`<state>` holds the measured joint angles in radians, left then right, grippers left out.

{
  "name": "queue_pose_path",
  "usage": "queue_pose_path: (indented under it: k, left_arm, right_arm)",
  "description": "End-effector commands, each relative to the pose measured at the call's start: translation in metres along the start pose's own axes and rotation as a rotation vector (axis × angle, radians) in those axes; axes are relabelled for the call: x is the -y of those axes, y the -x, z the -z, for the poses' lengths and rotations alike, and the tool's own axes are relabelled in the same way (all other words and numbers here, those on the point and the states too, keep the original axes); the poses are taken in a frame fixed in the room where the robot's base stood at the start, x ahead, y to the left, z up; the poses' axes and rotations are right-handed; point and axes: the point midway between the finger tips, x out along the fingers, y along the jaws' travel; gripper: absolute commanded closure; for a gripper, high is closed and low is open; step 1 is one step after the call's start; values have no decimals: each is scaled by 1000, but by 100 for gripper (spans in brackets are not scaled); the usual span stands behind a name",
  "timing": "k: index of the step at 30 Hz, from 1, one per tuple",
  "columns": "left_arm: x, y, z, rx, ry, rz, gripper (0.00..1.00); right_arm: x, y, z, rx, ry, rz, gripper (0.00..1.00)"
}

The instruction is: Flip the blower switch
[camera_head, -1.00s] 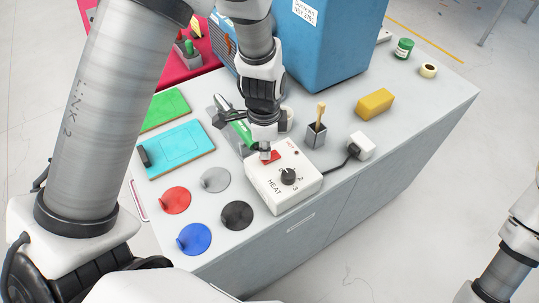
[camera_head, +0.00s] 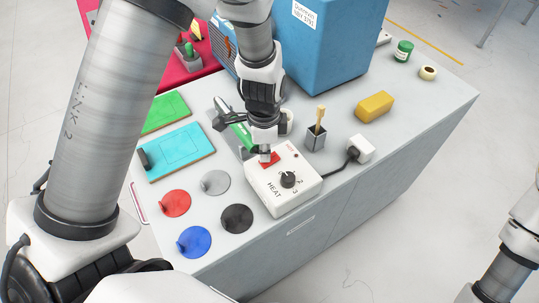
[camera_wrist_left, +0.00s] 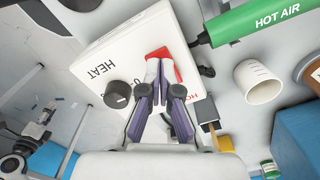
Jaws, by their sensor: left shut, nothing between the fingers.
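The white control box (camera_head: 302,190), marked HEAT, sits on the grey worktop with a black dial (camera_head: 288,177) and a red rocker switch (camera_head: 272,160). In the left wrist view the red switch (camera_wrist_left: 172,66) lies partly behind my fingertips. My left gripper (camera_head: 265,154) points down at the switch, shut and empty. In the left wrist view its fingertips (camera_wrist_left: 157,68) are together over the switch; I cannot tell whether they touch it. The green hot air blower (camera_wrist_left: 255,20) lies beside the box. My right gripper is out of view.
A black cable runs from the box to a white plug (camera_head: 361,148). A grey cup with a brush (camera_head: 316,135), a yellow block (camera_head: 375,105) and a blue container (camera_head: 328,45) stand behind. Coloured discs (camera_head: 194,241) lie left of the box. The worktop's front right is clear.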

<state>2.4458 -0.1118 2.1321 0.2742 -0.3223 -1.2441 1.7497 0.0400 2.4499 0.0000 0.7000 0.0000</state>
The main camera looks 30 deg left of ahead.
Motion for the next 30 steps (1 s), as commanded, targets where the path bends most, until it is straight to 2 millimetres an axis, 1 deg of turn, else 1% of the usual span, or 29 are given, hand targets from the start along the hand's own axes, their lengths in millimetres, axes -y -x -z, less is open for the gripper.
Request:
queue_pose_path:
  k: [1,15,18,30]
  left_arm:
    - [0,11,0,0,0,1,100]
    - [0,56,0,0,-1,0,100]
    - [0,60,0,0,-1,0,100]
    - [0,58,0,0,0,0,100]
  right_arm:
    - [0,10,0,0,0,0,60]
    - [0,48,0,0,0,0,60]
    - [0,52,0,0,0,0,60]
    - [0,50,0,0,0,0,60]
